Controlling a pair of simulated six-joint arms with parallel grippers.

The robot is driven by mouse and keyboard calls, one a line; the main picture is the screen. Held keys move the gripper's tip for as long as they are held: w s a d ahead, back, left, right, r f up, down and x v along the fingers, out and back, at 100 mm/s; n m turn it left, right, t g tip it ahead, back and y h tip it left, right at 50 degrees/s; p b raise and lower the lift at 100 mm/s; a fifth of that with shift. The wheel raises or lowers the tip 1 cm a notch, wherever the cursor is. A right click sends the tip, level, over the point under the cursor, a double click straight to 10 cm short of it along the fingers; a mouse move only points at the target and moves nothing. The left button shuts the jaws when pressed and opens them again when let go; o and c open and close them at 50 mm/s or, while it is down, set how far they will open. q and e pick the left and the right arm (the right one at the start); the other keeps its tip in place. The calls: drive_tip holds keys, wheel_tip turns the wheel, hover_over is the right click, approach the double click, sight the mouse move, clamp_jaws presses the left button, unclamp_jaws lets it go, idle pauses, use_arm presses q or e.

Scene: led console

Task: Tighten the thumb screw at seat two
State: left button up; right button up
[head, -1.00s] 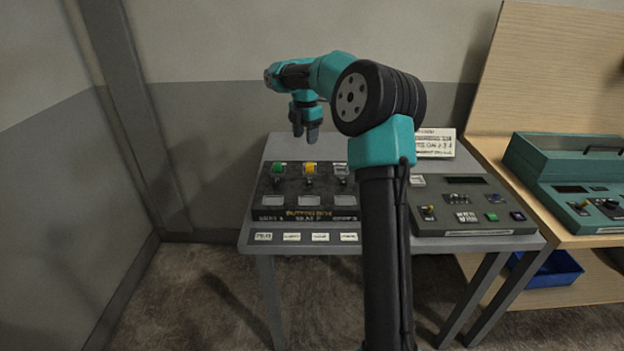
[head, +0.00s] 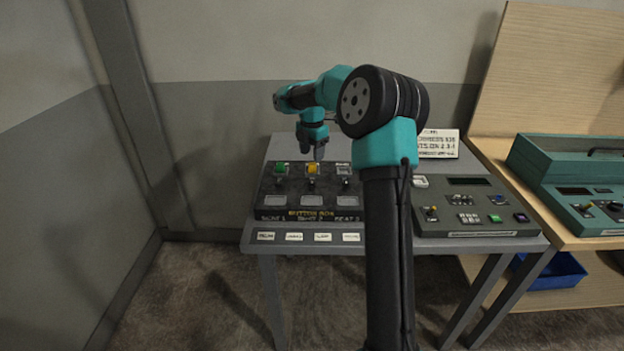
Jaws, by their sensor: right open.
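The dark button box (head: 270,213) stands on the grey table and carries three seats in a row. The left seat has a green button (head: 280,168), the middle one, seat two, a yellow button (head: 312,169), and the right one a pale button (head: 344,170). Small dark parts show below the buttons; the thumb screw at seat two is too small to make out. My right gripper (head: 313,154) points down, open and empty, just above or behind the yellow button; whether it touches is unclear. My left gripper is not in view.
A grey console (head: 474,228) with knobs and keys stands right of the box, partly behind my arm. A white sign (head: 438,143) stands behind it. A teal console (head: 580,190) sits on the wooden bench at right. Labels line the table's front edge.

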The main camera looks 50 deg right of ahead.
sight(312, 181)
wheel_tip(312, 181, down, 11)
drive_tip(key=shift+r, duration=0.2)
idle(0.3)
drive_tip(key=c, duration=0.9)
drive_tip(key=shift+c, duration=0.2)
